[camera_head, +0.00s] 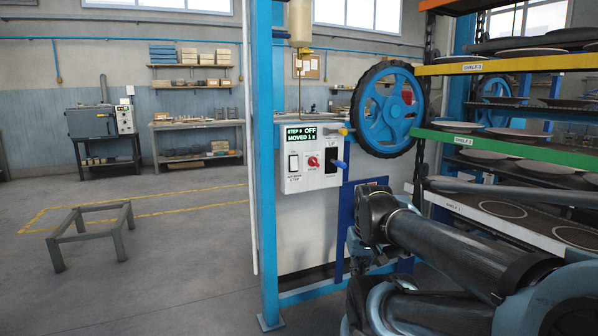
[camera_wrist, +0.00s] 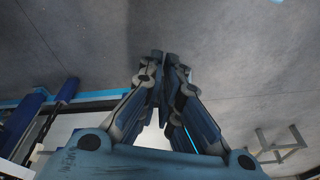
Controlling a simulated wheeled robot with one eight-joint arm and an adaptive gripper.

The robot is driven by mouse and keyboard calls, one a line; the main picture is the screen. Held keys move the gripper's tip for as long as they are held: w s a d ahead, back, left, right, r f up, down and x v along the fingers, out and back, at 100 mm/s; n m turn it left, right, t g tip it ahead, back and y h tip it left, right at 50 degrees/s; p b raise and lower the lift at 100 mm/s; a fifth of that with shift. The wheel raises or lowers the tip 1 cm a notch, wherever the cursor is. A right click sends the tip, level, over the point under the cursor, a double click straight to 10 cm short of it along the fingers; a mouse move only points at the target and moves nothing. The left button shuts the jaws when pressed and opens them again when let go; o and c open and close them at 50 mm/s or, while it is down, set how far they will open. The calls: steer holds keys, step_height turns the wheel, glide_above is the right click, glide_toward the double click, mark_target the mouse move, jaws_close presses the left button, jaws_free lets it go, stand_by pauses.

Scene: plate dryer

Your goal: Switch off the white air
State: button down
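A white control panel (camera_head: 311,157) is fixed beside a blue post in the head view. It carries a white-framed rocker switch (camera_head: 293,163) at left, a red knob (camera_head: 313,161) in the middle, and a black slot with a blue-handled lever (camera_head: 338,164) at right. The labels under them are too small to read surely.
A blue handwheel (camera_head: 387,108) stands right of the panel. A shelf rack (camera_head: 480,143) with plates is at right, close to my arm. The blue post (camera_head: 264,170) borders the panel at left. A low grey stand (camera_head: 90,228) is on the otherwise open floor at left.

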steer(key=w+a+r+m+t+y, duration=0.2)
steer(key=w+a+r, duration=0.15)
steer(key=w, duration=0.45)
steer(key=w+a+r+m+t+y, duration=0.1)
steer(key=w+a+r+t+y, duration=0.2)
steer(key=w, duration=0.4)
steer(key=w+a+r+m+t, duration=0.1)
steer(key=w+a+r+m, duration=0.2)
steer(key=w, duration=0.5)
steer(key=w+r+m+t, duration=0.3)
steer(key=w+r, duration=0.1)
steer(key=w, duration=0.4)
steer(key=w+d+r+m+t, duration=0.1)
steer(key=w+r+m+t, duration=0.2)
steer(key=w, duration=0.5)
steer(key=shift+w+d+r+m+y, duration=0.35)
steer(key=shift+r+m, duration=0.2)
steer(key=shift+m, duration=0.25)
steer(key=shift+a, duration=0.1)
glide_toward(294, 164)
steer(key=w+f, duration=0.1)
steer(key=w, duration=0.1)
steer(key=w+f, duration=0.3)
steer(key=w, duration=0.2)
steer(key=shift+d+f, duration=0.2)
steer(key=shift+f, duration=0.1)
